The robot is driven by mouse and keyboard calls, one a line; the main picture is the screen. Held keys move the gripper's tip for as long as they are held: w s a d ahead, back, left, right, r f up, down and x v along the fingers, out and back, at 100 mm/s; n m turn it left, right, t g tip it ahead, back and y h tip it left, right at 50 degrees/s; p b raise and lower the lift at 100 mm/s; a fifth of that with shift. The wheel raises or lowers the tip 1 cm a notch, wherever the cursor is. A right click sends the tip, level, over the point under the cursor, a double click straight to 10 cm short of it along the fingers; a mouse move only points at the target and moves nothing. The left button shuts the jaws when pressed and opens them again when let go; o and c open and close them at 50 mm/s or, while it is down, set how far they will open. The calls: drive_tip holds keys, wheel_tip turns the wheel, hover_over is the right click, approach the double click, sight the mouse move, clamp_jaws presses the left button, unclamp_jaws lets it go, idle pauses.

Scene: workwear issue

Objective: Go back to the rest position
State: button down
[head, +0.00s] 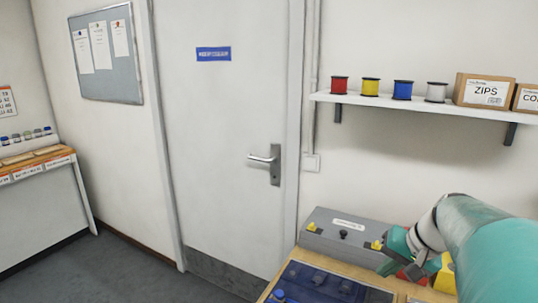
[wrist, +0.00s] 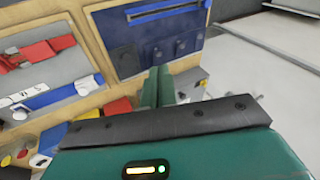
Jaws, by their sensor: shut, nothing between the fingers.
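My gripper (head: 396,258) is at the lower right of the head view, on my teal arm, over the back part of a wooden-edged bench. In the wrist view its two green fingers (wrist: 158,84) lie side by side, shut, with nothing between them. Part of the bench behind my arm is hidden in the head view.
A grey case (head: 335,238) with yellow latches and a dark blue panel (head: 318,283) lie on the bench. A shelf (head: 425,104) with several spools and boxes hangs above. A closed door (head: 225,140) stands left of the bench, with open floor (head: 110,275) before it.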

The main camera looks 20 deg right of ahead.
drive_tip(key=s+a+n+h, duration=0.1)
drive_tip(key=a+n, duration=0.3)
drive_tip(key=a, duration=0.9)
drive_tip(key=s+a+n+h, duration=0.1)
drive_tip(key=s+a+n, duration=0.3)
drive_tip(key=a, duration=0.9)
drive_tip(key=shift+s+a+f+n, duration=0.2)
drive_tip(key=shift+s+a+n, duration=0.1)
drive_tip(key=shift+d, duration=0.2)
